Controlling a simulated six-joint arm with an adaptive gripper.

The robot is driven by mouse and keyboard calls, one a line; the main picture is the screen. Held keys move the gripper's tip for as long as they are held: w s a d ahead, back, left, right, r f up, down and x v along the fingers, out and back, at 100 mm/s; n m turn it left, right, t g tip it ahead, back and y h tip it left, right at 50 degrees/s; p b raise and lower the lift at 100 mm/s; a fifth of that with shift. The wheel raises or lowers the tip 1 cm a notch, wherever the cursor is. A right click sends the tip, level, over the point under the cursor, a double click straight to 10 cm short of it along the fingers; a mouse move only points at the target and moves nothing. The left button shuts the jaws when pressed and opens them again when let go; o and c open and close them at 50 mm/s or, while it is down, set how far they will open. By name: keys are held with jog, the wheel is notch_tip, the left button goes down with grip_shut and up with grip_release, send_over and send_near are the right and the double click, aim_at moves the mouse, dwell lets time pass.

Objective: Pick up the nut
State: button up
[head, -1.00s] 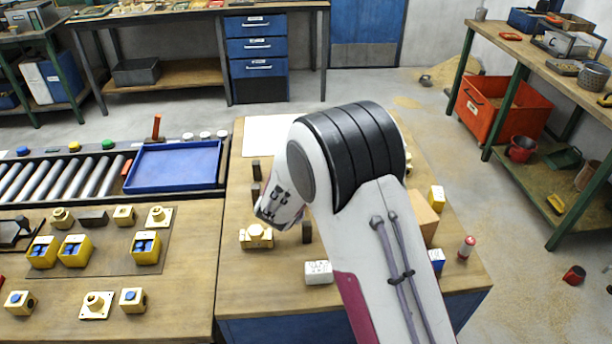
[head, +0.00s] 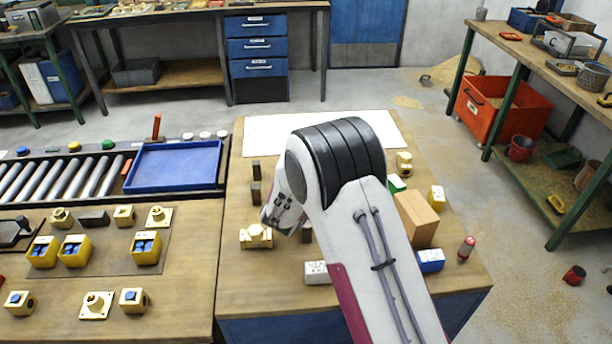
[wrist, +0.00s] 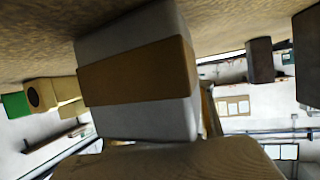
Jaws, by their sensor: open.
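I cannot tell for certain which brass piece is the nut. In the head view a brass fitting (head: 256,237) lies on the right-hand bench, just left of my gripper. Another small brass piece (head: 404,163) stands beyond my arm at the right. My gripper (head: 284,212) is open, low over the bench; my arm hides its fingertips in the head view. The wrist view appears upside down. A large pale block with a brown band (wrist: 140,75) fills its middle, and a brass piece (wrist: 45,93) shows at the left. No held piece is visible.
Dark blocks (head: 256,170) stand left of my arm. A white box (head: 317,272) stands in front. A blue tray (head: 175,165) is at the left.

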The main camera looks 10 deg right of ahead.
dwell(0.5)
grip_shut()
jog(key=shift+r, duration=0.15)
notch_tip(320, 180, up, 10)
dwell(0.8)
jog(key=shift+w, duration=0.1)
